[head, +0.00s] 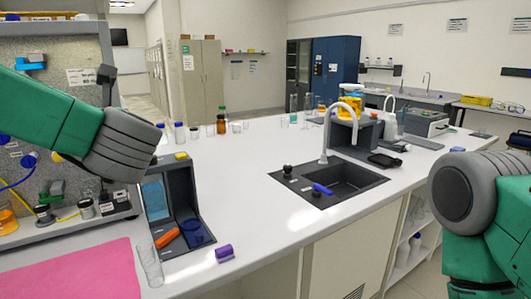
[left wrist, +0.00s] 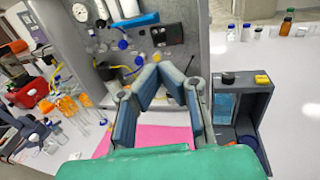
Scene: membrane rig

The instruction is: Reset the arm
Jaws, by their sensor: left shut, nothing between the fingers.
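My left gripper (left wrist: 157,78) is shut and empty in the left wrist view, its fingers in front of the grey membrane rig panel. In the head view my green and grey left arm (head: 85,130) reaches in from the left over the rig (head: 60,58), and hides most of the gripper. My right arm (head: 465,195) is at the right edge of the head view; its gripper is out of sight. A pink mat (head: 75,270) lies on the bench below the left arm; it also shows in the left wrist view (left wrist: 172,138).
A grey box with a blue window (head: 180,200) stands right of the rig. A beaker (head: 150,262) and purple cap (head: 224,253) are near the front edge. A sink (head: 335,180) with a tap is at right; bottles line the back. The bench middle is clear.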

